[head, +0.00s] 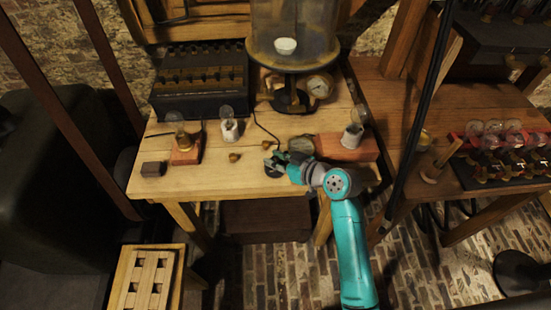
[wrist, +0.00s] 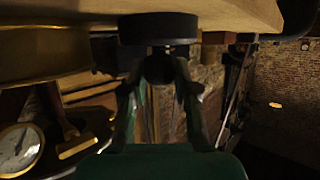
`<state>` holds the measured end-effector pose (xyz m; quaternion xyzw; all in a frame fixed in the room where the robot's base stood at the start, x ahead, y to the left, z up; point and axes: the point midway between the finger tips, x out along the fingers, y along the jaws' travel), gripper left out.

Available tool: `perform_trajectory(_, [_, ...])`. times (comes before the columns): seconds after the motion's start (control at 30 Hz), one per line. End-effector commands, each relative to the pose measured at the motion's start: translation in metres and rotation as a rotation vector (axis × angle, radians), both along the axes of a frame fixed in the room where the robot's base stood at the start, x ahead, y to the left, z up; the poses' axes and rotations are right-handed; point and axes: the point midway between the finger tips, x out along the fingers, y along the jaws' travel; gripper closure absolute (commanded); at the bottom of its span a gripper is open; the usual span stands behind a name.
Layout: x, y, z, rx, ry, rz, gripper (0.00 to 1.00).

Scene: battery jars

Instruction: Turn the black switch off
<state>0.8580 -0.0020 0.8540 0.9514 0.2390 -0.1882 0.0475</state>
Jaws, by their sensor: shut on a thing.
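The black switch (head: 272,172) is a small dark round piece near the front edge of the wooden table, mostly hidden by my gripper (head: 277,162). In the wrist view its black disc base (wrist: 158,28) lies against the pale table top, which shows along the upper edge. My gripper (wrist: 165,68) has its fingers closed around a dark part just off that disc, with a small metal piece between. I cannot make out the switch's lever or its position. My teal arm reaches in from the front right.
A round brass-rimmed dial (head: 301,145) lies right behind my gripper. Small bulbs stand on a wooden block (head: 187,155) at left and a reddish block (head: 347,147) at right. Two small brass pieces (head: 234,157) lie left of my gripper. A glass jar (head: 293,40) stands behind.

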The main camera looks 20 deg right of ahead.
Motion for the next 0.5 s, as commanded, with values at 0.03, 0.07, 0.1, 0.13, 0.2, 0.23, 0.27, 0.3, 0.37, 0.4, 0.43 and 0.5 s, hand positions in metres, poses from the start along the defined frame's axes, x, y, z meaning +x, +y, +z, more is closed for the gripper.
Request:
perform_trajectory(0.03, [0.0011,-0.0021,0.0002,0.0,0.0,0.023,1.0])
perform_trajectory(0.07, [0.0011,-0.002,-0.0002,-0.001,0.001,0.038,1.0])
perform_trajectory(0.1, [0.001,-0.0018,-0.0002,-0.001,0.001,0.059,1.0])
perform_trajectory(0.13, [0.0011,-0.002,0.0,-0.001,-0.001,0.071,1.0])
perform_trajectory(0.2, [0.0011,-0.0019,0.0,-0.002,0.0,0.098,1.0])
perform_trajectory(0.23, [0.001,-0.0016,-0.0003,-0.001,0.001,0.108,1.0])
perform_trajectory(0.27, [0.0008,-0.0013,-0.0006,-0.001,0.002,0.118,1.0])
perform_trajectory(0.3, [0.0007,-0.0011,-0.0008,-0.001,0.002,0.128,1.0])
perform_trajectory(0.37, [0.0006,-0.001,-0.0009,-0.002,0.001,0.139,1.0])
perform_trajectory(0.4, [0.0005,-0.0009,-0.0009,-0.001,0.002,0.145,1.0])
perform_trajectory(0.43, [0.0005,-0.0008,-0.0009,-0.001,0.002,0.149,1.0])
perform_trajectory(0.5, [0.0005,-0.0007,-0.0008,-0.001,0.002,0.155,1.0])
